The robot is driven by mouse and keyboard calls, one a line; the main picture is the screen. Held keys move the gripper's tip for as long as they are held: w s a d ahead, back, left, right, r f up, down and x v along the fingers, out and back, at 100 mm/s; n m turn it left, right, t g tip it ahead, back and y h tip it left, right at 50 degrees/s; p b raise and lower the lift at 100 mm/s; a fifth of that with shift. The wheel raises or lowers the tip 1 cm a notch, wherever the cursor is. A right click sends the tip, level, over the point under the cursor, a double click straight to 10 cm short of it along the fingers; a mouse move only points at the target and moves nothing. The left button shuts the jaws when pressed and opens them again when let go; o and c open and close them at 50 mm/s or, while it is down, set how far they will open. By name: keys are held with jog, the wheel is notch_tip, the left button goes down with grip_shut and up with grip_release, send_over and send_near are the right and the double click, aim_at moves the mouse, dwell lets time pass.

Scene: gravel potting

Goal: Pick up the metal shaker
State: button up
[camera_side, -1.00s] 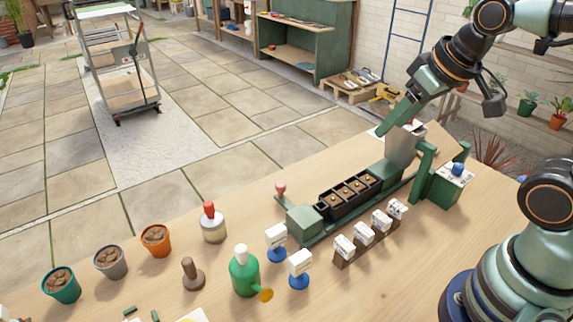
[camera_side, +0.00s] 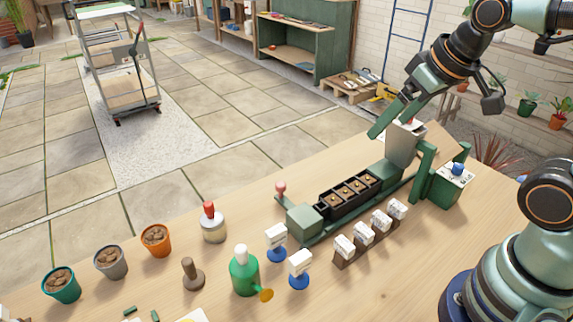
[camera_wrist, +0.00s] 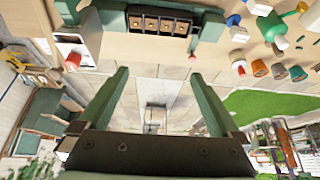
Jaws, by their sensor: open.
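A squat, pale metallic jar with a red knob (camera_side: 213,222), which looks like the metal shaker, stands upright on the bench in the side view, left of the green machine. It also seems to show in the wrist view as the red-topped jar (camera_wrist: 238,62) at the upper right. My gripper (camera_side: 390,128) is open and empty, high at the far end of the bench by the grey hopper, well away from the jar. In the wrist view my gripper's fingers (camera_wrist: 158,73) are spread apart with only floor between them.
The grey hopper (camera_side: 404,145) is close to my gripper. A black seed tray (camera_side: 350,196) sits on the green machine. White labels (camera_side: 370,232) line the front.

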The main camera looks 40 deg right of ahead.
jog(key=w+a+r+n+g, duration=0.2)
jog(key=w+a+r+n, duration=0.15)
jog(key=w+a, duration=0.35)
jog(key=n+g, duration=0.3)
jog(key=n, duration=0.9)
send_over(212, 221)
jog(key=w, duration=0.2)
jog(key=f, duration=1.4)
jog(key=shift+s+d+f, duration=0.1)
jog(key=shift+d+f, duration=0.1)
jog(key=shift+d, duration=0.2)
jog(key=shift+a+f+n, duration=0.25)
jog(key=shift+f, duration=0.45)
notch_tip(212, 221, down, 6)
jog(key=shift+r, duration=0.1)
jog(key=shift+s+f, duration=0.15)
jog(key=shift+f, duration=1.2)
jog(key=shift+s+f, duration=0.1)
jog(key=shift+f, duration=1.25)
